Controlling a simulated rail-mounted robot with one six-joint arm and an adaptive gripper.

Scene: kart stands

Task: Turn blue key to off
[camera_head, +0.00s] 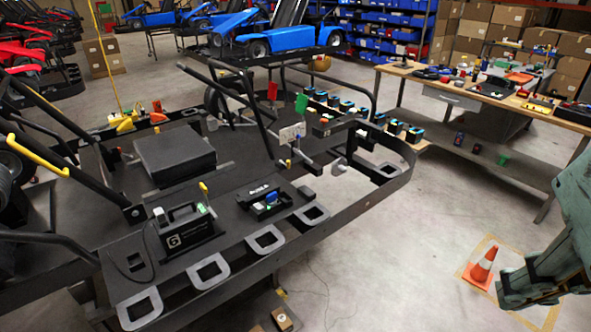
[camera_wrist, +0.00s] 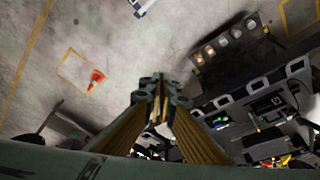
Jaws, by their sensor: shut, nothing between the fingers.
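A small blue part (camera_head: 271,197), which looks like the blue key, sits on a black switch panel (camera_head: 262,207) on the kart stand's near deck. It is too small to tell which way the key is turned. In the head view my green arm stands at the lower right, clear of the kart stand.
A black box with a handle (camera_head: 188,229) stands left of the panel. Grey loops (camera_head: 265,239) line the stand's near edge. Dark bars rise behind the panel. An orange cone (camera_head: 482,268) stands on the floor near my arm. A cluttered workbench (camera_head: 552,112) is at the back right.

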